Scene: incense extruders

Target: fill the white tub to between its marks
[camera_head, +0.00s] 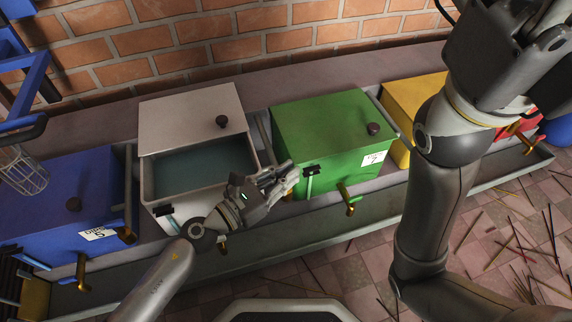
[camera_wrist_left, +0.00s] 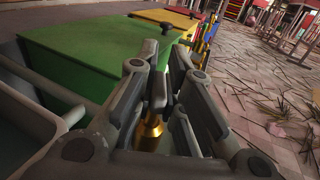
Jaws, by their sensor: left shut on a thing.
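The white tub (camera_head: 190,204) stands between the blue and green tubs, its pale lid (camera_head: 190,115) tipped back against the wall side. Grey-blue liquid (camera_head: 195,165) lies inside, below the rim. A short turquoise tube (camera_head: 172,224) with a black piece shows on its front; I cannot make out the marks. My left gripper (camera_head: 284,175) is at the tub's front right corner, beside the green tub. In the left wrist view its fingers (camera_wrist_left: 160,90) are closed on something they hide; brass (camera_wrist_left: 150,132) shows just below. My right gripper (camera_head: 505,65) is raised at upper right, fingers unclear.
The blue tub (camera_head: 55,195), green tub (camera_head: 325,130) and yellow tub (camera_head: 415,95) line the ledge with brass taps in front. A grey trough (camera_head: 300,220) runs below them. Sticks litter the tiled floor (camera_head: 475,235). A wire basket (camera_head: 25,175) hangs at far left.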

